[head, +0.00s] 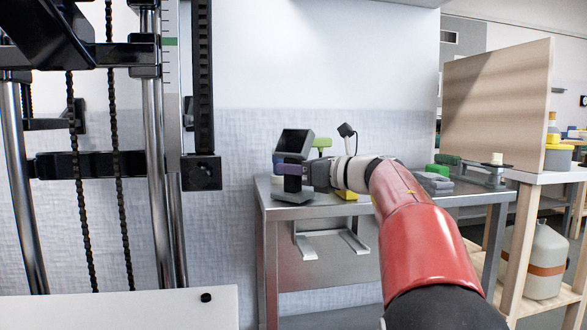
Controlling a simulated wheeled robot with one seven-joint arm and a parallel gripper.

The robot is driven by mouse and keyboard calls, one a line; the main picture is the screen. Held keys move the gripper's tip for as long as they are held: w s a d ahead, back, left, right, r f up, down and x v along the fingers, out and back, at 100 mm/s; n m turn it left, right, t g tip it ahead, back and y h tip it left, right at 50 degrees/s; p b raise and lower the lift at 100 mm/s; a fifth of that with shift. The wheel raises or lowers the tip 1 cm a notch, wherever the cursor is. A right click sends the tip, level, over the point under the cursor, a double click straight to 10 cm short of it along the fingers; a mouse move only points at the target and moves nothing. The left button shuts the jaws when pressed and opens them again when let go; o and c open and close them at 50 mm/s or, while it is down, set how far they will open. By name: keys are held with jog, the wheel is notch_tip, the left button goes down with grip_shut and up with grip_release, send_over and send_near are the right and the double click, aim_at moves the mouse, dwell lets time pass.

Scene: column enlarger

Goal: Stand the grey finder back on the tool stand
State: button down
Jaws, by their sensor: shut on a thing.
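The grey finder (295,144), with a dark tilted face in a grey frame, shows at the left end of the steel table in the head view. A dark foot (293,194) shows below it; I cannot tell for certain whether they are one piece. My gripper (304,173) comes in from the right and is shut on the finder, with a purple part at the grip. The finder looks upright, at about table-top height. Whether its foot touches the table is unclear. I cannot make out the tool stand clearly; my gripper and wrist hide part of that area.
Close behind my wrist are a green piece (322,144), a yellow piece (346,195) and a black-headed thin stem (346,131). A green block (439,170) and grey items lie farther right on the steel table (310,211). The tall column machine (155,150) stands at left.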

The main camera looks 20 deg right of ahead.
dwell(0.4)
jog(key=c, duration=1)
grip_release()
jog(key=shift+f, duration=0.1)
jog(key=shift+f, duration=0.1)
jog(key=shift+s+d, duration=0.1)
jog(key=shift+b+v, duration=1.35)
jog(key=shift+v, duration=2.55)
